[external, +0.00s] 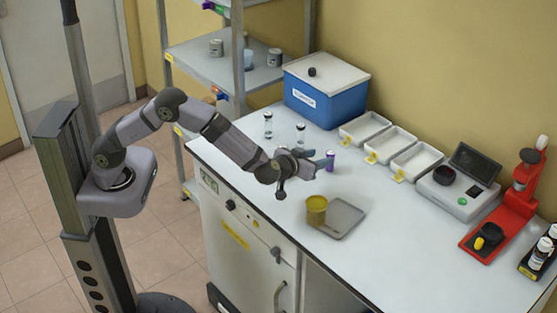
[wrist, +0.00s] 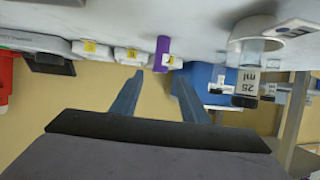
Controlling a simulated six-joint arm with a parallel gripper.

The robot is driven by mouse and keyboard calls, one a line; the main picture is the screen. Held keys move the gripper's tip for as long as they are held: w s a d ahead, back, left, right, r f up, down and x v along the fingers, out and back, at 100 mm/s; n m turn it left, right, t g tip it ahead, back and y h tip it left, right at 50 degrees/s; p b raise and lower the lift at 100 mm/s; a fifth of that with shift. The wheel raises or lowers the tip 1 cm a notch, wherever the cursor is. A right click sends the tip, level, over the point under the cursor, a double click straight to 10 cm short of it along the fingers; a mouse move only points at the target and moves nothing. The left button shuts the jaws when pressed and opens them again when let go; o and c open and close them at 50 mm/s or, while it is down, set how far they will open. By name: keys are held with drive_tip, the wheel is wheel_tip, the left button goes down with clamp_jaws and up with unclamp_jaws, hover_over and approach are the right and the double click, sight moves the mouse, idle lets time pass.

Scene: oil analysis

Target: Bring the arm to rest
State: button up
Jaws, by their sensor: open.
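My gripper (external: 322,158) is held out over the left part of the white bench (external: 350,260), with the arm stretched forward from its column. Its two fingers are apart and nothing shows between them; they also show in the wrist view (wrist: 157,82), which is upside down. A small purple object (external: 330,160) stands by the fingertips; in the wrist view it appears past them (wrist: 162,53). I cannot tell whether the fingers touch it.
Two clear vials (external: 268,126) (external: 300,134) stand near the gripper. A blue box (external: 322,103), white trays (external: 416,160), a scale (external: 455,197) and a red press (external: 500,228) line the back.

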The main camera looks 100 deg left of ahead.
drive_tip(key=shift+r, duration=0.1)
drive_tip(key=shift+w+d+r, duration=0.15)
drive_tip(key=shift+w+r, duration=0.05)
drive_tip(key=shift+w, duration=0.05)
drive_tip(key=d+r+m+t+h+p, duration=0.2)
drive_tip(key=d+r+m+t+h, duration=0.25)
drive_tip(key=d+h, duration=0.2)
drive_tip(key=s+d+f+m+g+h+p, duration=0.1)
drive_tip(key=s+d+f+m+g+h, duration=0.3)
drive_tip(key=s+d, duration=0.45)
drive_tip(key=s+a+f+m+g+p, duration=0.1)
drive_tip(key=s+g, duration=0.3)
drive_tip(key=s, duration=1.1)
drive_tip(key=s+a+f+m+g+p, duration=0.1)
drive_tip(key=s+a+f+g, duration=0.1)
drive_tip(key=s, duration=1.3)
drive_tip(key=shift+s+f+m+g+h, duration=0.35)
drive_tip(key=shift+f+g, duration=0.15)
drive_tip(key=shift+g, duration=0.45)
